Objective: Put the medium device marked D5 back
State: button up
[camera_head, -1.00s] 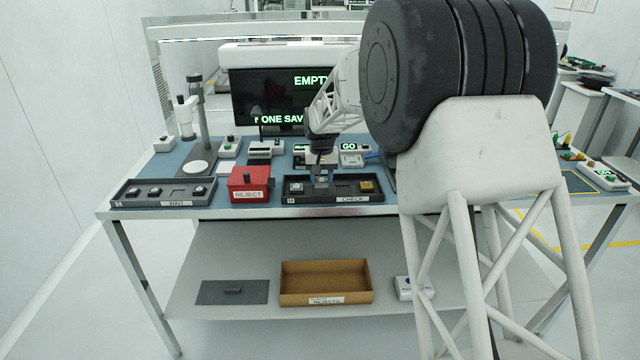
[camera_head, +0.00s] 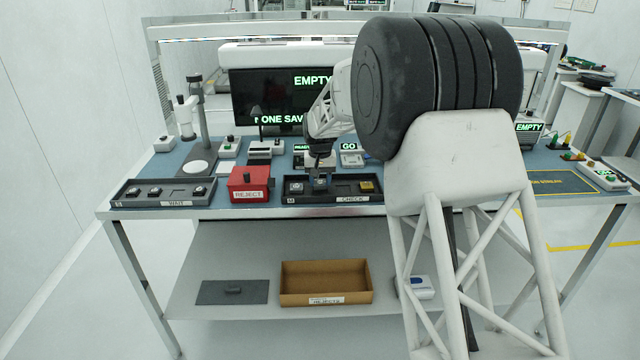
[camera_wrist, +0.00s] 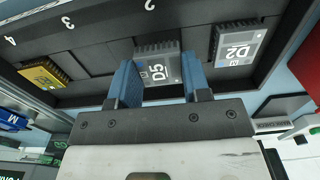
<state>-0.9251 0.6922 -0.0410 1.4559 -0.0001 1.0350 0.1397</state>
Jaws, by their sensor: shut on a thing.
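My gripper (camera_head: 320,183) is over the dark CHECK tray on the bench. In the wrist view its two blue fingers (camera_wrist: 158,86) are shut on the grey device marked D5 (camera_wrist: 157,70), one on each side. D5 is at a slot of the CHECK tray (camera_head: 335,199), between its neighbours. I cannot tell whether it rests on the slot floor. A grey device marked D2 (camera_wrist: 238,50) sits on one side of it, and a yellow device (camera_wrist: 43,75) sits on the other, beyond a bare slot.
A red REJECT box (camera_head: 249,184) stands close left of the CHECK tray. The WAIT tray (camera_head: 150,192) with several devices is farther left. A microscope-like stand (camera_head: 197,125) and small instruments stand behind. A brown REJECTS bin (camera_head: 326,283) is on the lower shelf.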

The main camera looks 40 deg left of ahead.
aim_at(321, 182)
jog(key=shift+f, duration=0.6)
jog(key=shift+f, duration=0.15)
jog(key=o, duration=0.9)
jog(key=shift+c, duration=0.2)
notch_tip(321, 182, up, 12)
dwell(0.8)
jog(key=shift+d+r, duration=0.1)
jog(key=shift+r, duration=0.1)
